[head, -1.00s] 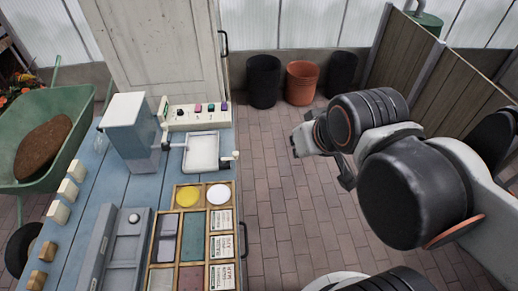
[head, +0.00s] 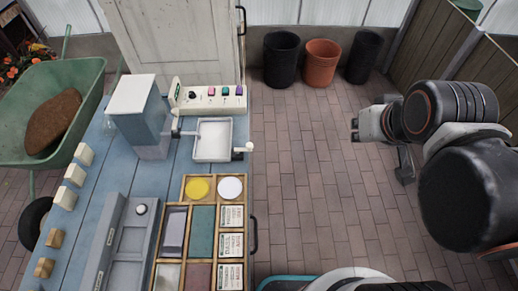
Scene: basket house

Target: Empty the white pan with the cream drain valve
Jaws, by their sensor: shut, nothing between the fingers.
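The white pan (head: 213,140) is a shallow square tray on the blue bench, beside a grey-blue box-shaped unit (head: 136,108) with a white top. A thin spout reaches from the unit to the pan's left side. The cream drain valve (head: 248,147) sticks out at the pan's lower right corner on a dark fitting, near the bench's right edge. I cannot tell whether the pan holds liquid. My gripper (head: 360,127) is shut and empty, over the brick floor well right of the valve, touching nothing.
A control panel (head: 207,98) with a knob and coloured buttons stands behind the pan. A wooden divided tray (head: 185,188) lies in front of it. Dark handles (head: 253,236) jut from the bench's right side. Three pots (head: 322,64) stand by the wall; the brick floor between is clear.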

